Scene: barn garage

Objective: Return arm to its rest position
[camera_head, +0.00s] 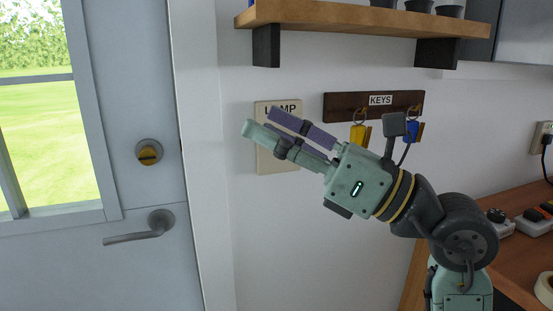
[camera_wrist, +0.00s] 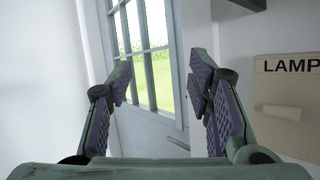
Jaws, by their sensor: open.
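My gripper (camera_head: 258,122) is raised in front of the white wall, pointing left toward the door frame. Its purple-padded fingers are spread with nothing between them. It also shows in the wrist view (camera_wrist: 164,85), with the door and window seen between the fingers. In the head view the gripper overlaps a beige panel (camera_head: 265,160) marked LAMP, hiding part of it. In the wrist view the LAMP panel (camera_wrist: 275,140) is to the right of the fingers, with a switch lever on it. I cannot tell how far the fingers are from the panel.
A grey door with a lever handle (camera_head: 140,232) and a yellow-centred lock (camera_head: 149,152) stands at left. A wooden shelf (camera_head: 350,18) is above my arm. A KEYS rack (camera_head: 340,106) holds keys behind it. A workbench (camera_head: 515,262) with devices lies at right.

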